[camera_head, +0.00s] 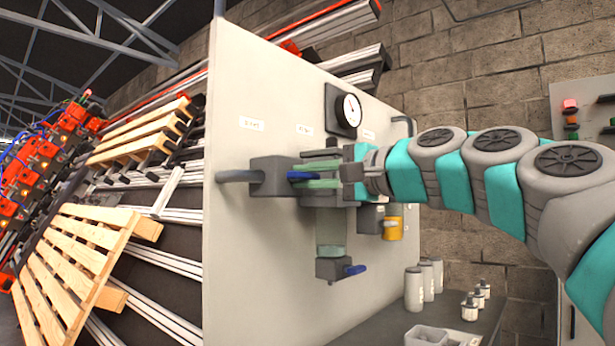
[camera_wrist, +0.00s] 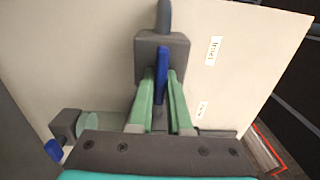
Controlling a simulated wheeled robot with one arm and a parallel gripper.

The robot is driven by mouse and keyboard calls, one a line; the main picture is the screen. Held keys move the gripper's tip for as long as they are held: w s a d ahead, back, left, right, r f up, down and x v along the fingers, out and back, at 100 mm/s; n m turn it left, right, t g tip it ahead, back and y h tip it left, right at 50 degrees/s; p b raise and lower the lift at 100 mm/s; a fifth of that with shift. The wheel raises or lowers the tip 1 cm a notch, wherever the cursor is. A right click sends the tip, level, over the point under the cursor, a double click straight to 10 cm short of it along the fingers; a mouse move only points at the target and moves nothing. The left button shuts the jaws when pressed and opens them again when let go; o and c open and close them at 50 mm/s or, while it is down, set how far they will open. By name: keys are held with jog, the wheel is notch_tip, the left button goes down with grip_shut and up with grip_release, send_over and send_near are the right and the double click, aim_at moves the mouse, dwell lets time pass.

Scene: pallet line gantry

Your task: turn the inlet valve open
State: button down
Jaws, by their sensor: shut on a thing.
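The inlet valve is a dark grey block (camera_head: 272,177) on the pale panel, with a grey pipe entering its left side. Its blue lever (camera_head: 301,175) points right, roughly in line with that pipe. In the wrist view the valve block (camera_wrist: 161,52) has the blue lever (camera_wrist: 162,66) running down from it, beside a label that reads as Inlet (camera_wrist: 213,50). My gripper (camera_head: 313,176) reaches in from the right. Its green fingers (camera_wrist: 162,88) lie on both sides of the lever and are shut on it.
A second valve (camera_head: 332,267) with a blue lever sits below. A round gauge (camera_head: 349,110) is above and a yellow part (camera_head: 393,229) lies to the right. White bottles (camera_head: 413,289) stand on the bench below. Wooden pallets (camera_head: 75,255) are left of the panel.

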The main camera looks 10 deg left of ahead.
jog(key=c, duration=0.9)
grip_release()
jog(key=shift+o, duration=0.2)
jog(key=v, duration=0.7)
jog(key=shift+s+d+b, duration=0.2)
jog(key=shift+d+b, duration=0.15)
jog(key=shift+b, duration=0.05)
